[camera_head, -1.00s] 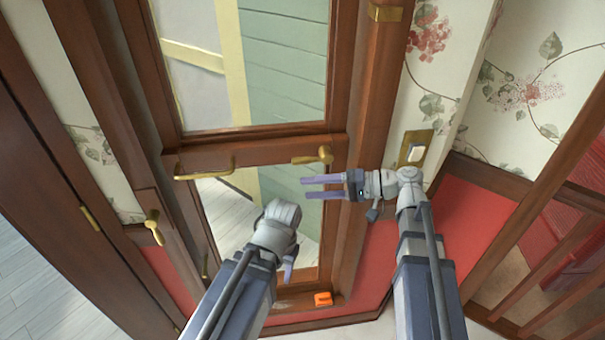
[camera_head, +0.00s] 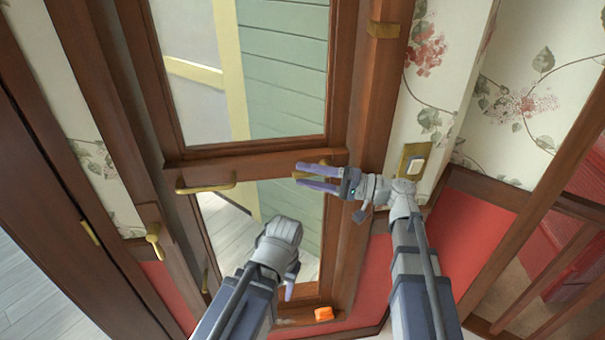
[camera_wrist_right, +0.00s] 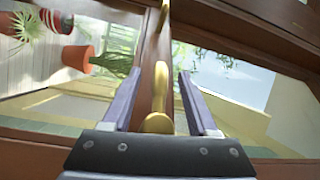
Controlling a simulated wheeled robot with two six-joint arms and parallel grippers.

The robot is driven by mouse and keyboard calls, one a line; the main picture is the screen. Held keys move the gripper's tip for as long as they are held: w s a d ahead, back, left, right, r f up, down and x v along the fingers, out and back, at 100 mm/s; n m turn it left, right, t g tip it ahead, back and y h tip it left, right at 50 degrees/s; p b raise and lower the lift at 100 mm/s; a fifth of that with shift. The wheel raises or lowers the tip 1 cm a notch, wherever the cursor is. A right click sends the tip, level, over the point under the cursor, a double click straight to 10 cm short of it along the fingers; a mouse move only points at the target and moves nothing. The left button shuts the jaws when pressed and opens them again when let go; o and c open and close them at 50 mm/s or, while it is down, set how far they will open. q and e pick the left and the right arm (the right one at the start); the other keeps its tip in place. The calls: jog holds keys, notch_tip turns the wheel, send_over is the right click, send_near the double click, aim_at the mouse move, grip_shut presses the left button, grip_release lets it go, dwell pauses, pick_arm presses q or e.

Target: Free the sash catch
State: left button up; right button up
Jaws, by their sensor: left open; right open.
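The sash catch (camera_head: 304,175) is a small brass lever on the brown rail between the upper and lower panes. It is partly hidden by my right gripper in the head view. My right gripper (camera_head: 298,174) is open, with one purple finger above the catch and one below it. In the right wrist view the brass catch (camera_wrist_right: 158,92) lies between the two open fingers, with visible gaps on both sides and its rounded base nearest the palm. My left gripper (camera_head: 290,282) is open, low in front of the lower pane, its fingers mostly hidden behind its wrist.
A brass pull handle (camera_head: 206,188) sits left on the same rail. Another brass fastener (camera_head: 154,240) is on the left frame. An orange object (camera_head: 323,314) lies on the bottom sill. A wall switch (camera_head: 415,165) is right of the window, and a wooden railing (camera_head: 530,255) stands further right.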

jog(key=shift+x, duration=0.75)
jog(key=shift+c, duration=0.2)
grip_shut()
dwell(0.7)
